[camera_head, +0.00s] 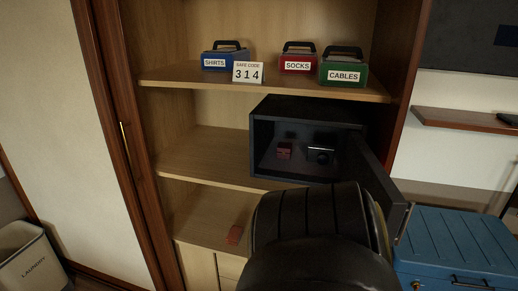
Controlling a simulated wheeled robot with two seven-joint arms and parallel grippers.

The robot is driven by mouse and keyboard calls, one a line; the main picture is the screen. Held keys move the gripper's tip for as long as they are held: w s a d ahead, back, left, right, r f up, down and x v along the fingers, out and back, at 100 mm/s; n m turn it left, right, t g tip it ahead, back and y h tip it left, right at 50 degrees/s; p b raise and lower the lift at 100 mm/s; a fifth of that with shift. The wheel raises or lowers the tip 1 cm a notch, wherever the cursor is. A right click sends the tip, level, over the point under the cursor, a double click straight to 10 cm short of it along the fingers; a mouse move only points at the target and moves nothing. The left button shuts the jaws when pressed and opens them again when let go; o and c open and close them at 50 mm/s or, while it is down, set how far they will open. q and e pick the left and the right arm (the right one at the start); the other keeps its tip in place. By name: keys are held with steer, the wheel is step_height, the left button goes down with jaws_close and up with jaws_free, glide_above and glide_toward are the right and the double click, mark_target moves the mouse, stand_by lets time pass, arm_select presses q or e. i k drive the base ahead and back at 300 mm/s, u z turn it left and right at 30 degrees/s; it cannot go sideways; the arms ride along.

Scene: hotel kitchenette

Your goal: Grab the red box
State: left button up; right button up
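A red box with a dark handle and a white label reading SOCKS (298,58) stands upright on the upper shelf, between a safe code card and a green box. A small reddish block (284,151) sits inside the open safe (310,108) below, next to a small dark device (320,155). Neither of my grippers shows in the head view.
A blue SHIRTS box (224,58), a card reading 314 (248,72) and a green CABLES box (344,69) share the upper shelf (190,82). The safe door (380,183) stands open to the right. A large black rounded form (318,230) blocks the lower middle. A blue case (458,240) stands right.

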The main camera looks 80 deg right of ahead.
mark_target(283, 150)
steer(key=z, duration=0.85)
steer(key=i, duration=1.15)
steer(key=z, duration=1.3)
